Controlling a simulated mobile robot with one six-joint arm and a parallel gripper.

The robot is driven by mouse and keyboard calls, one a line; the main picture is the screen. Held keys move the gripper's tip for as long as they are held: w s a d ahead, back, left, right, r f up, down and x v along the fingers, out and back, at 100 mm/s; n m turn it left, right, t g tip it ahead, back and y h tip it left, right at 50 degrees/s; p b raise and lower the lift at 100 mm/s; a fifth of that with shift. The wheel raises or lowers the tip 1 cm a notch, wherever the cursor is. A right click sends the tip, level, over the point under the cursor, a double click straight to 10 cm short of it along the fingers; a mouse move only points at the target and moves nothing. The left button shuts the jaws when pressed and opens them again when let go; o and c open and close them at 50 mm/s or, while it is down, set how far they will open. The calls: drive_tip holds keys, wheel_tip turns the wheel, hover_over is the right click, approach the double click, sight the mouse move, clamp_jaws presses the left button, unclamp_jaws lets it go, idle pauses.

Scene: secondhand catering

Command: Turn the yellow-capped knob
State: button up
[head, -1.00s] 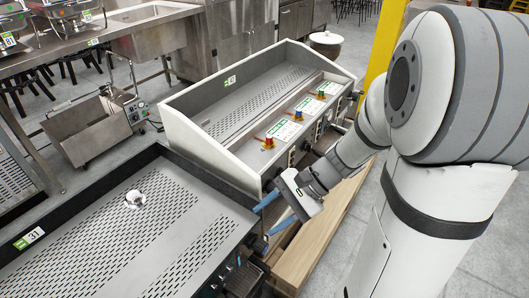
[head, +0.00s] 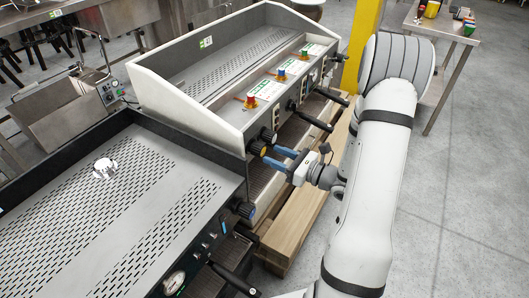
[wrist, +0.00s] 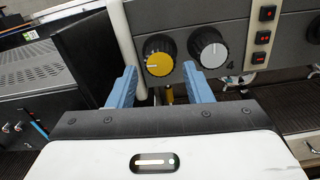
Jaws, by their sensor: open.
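The yellow-capped knob (head: 258,148) is a black round knob at the left end of the cream machine's front panel. It shows fully in the wrist view (wrist: 158,58), just above the middle. My gripper (head: 271,156) is open and empty, its two blue fingers pointing at this knob. In the wrist view my gripper (wrist: 160,70) has one fingertip to each side of the knob, with a gap on both sides. I cannot tell whether the tips reach around it or stop short.
A white-capped knob (wrist: 208,48) sits close on the right, near my right fingertip. Red-lit switches (wrist: 263,37) are further right. A wooden pallet (head: 295,225) lies below.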

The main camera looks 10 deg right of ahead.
sight(263, 150)
drive_tip(key=x, duration=0.4)
drive_tip(key=shift+w+a, duration=0.3)
drive_tip(key=c, duration=0.7)
